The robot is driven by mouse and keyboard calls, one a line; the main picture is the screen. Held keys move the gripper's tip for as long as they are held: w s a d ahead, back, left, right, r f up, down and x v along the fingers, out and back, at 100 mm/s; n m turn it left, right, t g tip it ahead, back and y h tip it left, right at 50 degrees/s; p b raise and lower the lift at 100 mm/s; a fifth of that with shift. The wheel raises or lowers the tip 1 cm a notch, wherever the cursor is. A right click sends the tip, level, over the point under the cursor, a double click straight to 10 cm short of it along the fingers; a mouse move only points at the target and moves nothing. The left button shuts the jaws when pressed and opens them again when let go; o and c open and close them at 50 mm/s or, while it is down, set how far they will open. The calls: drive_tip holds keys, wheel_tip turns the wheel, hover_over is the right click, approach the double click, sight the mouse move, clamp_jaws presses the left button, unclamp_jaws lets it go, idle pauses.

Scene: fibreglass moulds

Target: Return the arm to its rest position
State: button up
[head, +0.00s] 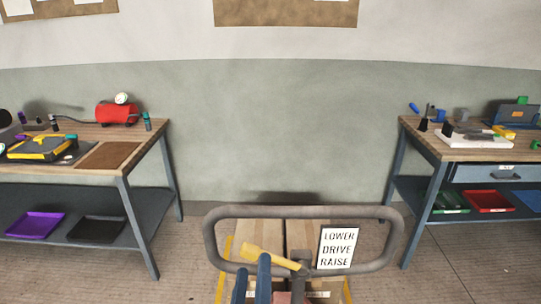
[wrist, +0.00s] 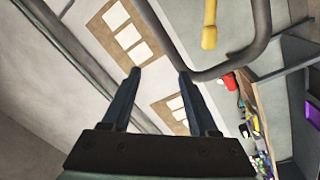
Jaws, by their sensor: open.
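My gripper (wrist: 158,75) shows in the wrist view with its two dark fingers apart and nothing between them. Beyond the fingers, the wrist view looks at the wall and pinned boards, strongly tilted. In the head view, two blue bars (head: 264,272) stand at the bottom middle, in front of the handle; I cannot tell whether they are my fingers. The rest of the arm is not clearly visible.
A grey loop handle (head: 300,212) with a yellow lever (head: 268,256) and a LOWER DRIVE RAISE sign (head: 338,247) stands close ahead; the loop passes near my fingers in the wrist view. Workbenches stand left (head: 95,165) and right (head: 440,153), with floor between.

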drive_tip(key=w+d+r+m+t+h, duration=0.1)
drive_tip(key=d+r+m+t, duration=0.15)
drive_tip(key=r, duration=0.85)
drive_tip(key=w+d+r+m+t+h, duration=0.1)
drive_tip(key=r+m, duration=0.3)
drive_tip(key=r, duration=0.6)
drive_tip(key=s+r+m+t+y, duration=0.1)
drive_tip(key=s+r, duration=0.2)
drive_tip(key=r, duration=0.3)
drive_tip(key=s+r+m+t, duration=0.1)
drive_tip(key=s+r+t, duration=0.1)
drive_tip(key=r, duration=0.5)
drive_tip(key=s+r+m+t+y+p, duration=0.1)
drive_tip(key=s+r, duration=0.3)
drive_tip(key=r, duration=0.3)
drive_tip(key=shift+s+y, duration=0.2)
drive_tip(key=shift+y, duration=0.1)
drive_tip(key=shift+a+t, duration=0.15)
drive_tip(key=shift+t, duration=0.1)
drive_tip(key=shift+c, duration=0.2)
